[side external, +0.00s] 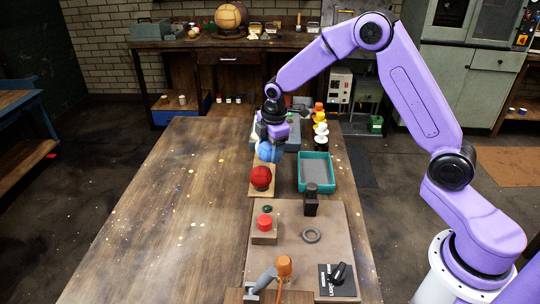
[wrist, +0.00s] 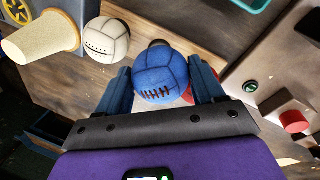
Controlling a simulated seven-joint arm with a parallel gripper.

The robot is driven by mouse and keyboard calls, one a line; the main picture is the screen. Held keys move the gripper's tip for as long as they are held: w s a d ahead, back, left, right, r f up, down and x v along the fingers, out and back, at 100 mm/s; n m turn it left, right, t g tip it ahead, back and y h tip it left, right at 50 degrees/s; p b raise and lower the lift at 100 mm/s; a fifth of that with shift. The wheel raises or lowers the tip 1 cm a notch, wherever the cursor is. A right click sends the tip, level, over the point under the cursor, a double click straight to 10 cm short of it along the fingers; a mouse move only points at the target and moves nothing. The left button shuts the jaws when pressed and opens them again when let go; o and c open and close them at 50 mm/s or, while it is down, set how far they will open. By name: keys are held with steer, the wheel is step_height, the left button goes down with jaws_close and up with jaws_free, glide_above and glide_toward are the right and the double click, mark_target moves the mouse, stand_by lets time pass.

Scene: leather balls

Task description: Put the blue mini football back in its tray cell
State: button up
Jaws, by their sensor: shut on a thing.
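The blue mini football (wrist: 161,76), with dark lacing, sits between the two fingers of my gripper (wrist: 163,84) in the wrist view. My gripper (side external: 269,146) is shut on it. In the side view the blue ball (side external: 268,152) is just beyond the red ball (side external: 260,177), over the far part of the pale wooden tray (side external: 263,191).
A teal bin (side external: 317,172) stands right of the tray. Nearer are a red button on a block (side external: 264,224), a dark upright post (side external: 311,202) and a grey ring (side external: 311,235) on a board. The table's left side is clear.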

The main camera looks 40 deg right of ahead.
mark_target(270, 157)
steer(key=shift+f, duration=1.5)
steer(key=shift+f, duration=0.4)
steer(key=o, duration=1.2)
